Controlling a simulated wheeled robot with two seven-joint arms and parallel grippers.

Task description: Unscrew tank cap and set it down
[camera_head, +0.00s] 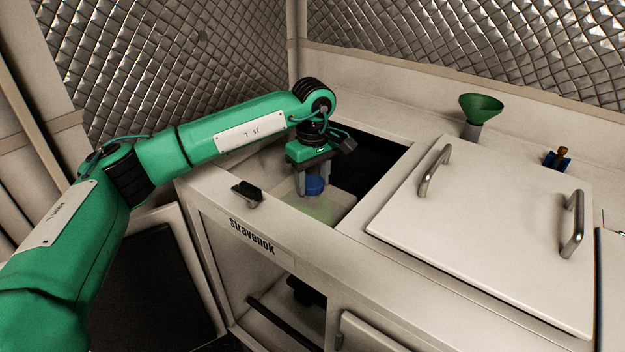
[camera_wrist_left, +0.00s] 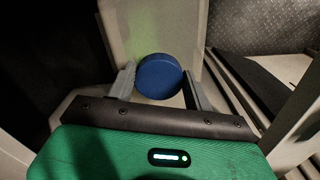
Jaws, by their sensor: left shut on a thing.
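The blue tank cap (camera_head: 315,186) shows in the head view inside the chiller's opening, on or just above the pale tank (camera_head: 340,200). My left gripper (camera_head: 314,190) points down into the opening and is shut on the cap. In the left wrist view the round blue cap (camera_wrist_left: 159,76) sits between the two grey fingers of the left gripper (camera_wrist_left: 160,85). The pale tank (camera_wrist_left: 145,30) shows behind it. I cannot tell whether the cap is still threaded on. My right gripper is not in view.
The chiller's white lid (camera_head: 480,220) with two metal handles covers the right of the top. A green funnel (camera_head: 481,108) and a small blue item with a brown handle (camera_head: 560,157) stand at the back ledge. A black latch (camera_head: 247,193) sits on the front rim.

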